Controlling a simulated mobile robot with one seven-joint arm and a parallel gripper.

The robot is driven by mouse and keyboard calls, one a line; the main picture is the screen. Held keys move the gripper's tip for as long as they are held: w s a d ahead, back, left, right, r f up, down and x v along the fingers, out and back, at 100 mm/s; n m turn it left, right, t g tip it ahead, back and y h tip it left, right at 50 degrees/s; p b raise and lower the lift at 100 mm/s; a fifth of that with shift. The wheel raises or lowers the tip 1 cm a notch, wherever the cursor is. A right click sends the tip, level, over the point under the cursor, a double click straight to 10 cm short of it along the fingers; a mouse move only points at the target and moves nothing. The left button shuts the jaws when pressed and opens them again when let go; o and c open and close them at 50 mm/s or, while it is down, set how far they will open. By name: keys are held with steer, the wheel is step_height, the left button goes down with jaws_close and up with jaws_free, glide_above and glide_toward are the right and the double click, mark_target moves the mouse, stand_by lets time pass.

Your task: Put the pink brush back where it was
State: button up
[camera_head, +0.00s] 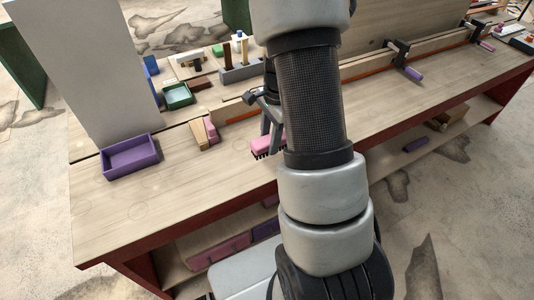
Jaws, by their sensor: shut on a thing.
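The pink brush (264,146) has a pink body with dark bristles pointing down. It is held over the workbench (172,208), near the bench's middle. My gripper (270,131) is shut on the brush from above. My arm hides the brush's right end and part of the gripper. I cannot tell whether the bristles touch the bench top.
An open purple tray (130,158) stands at the left front. A wooden block with a pink piece (204,133) lies left of the brush. A green tray (178,96) and grey tool holder (240,73) are behind. Clamps (402,56) hold a long strip at the right.

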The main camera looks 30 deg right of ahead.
steer(key=shift+f, duration=2.95)
steer(key=shift+f+b, duration=0.2)
steer(key=shift+b, duration=0.15)
steer(key=o, duration=1)
steer(key=shift+r, duration=0.1)
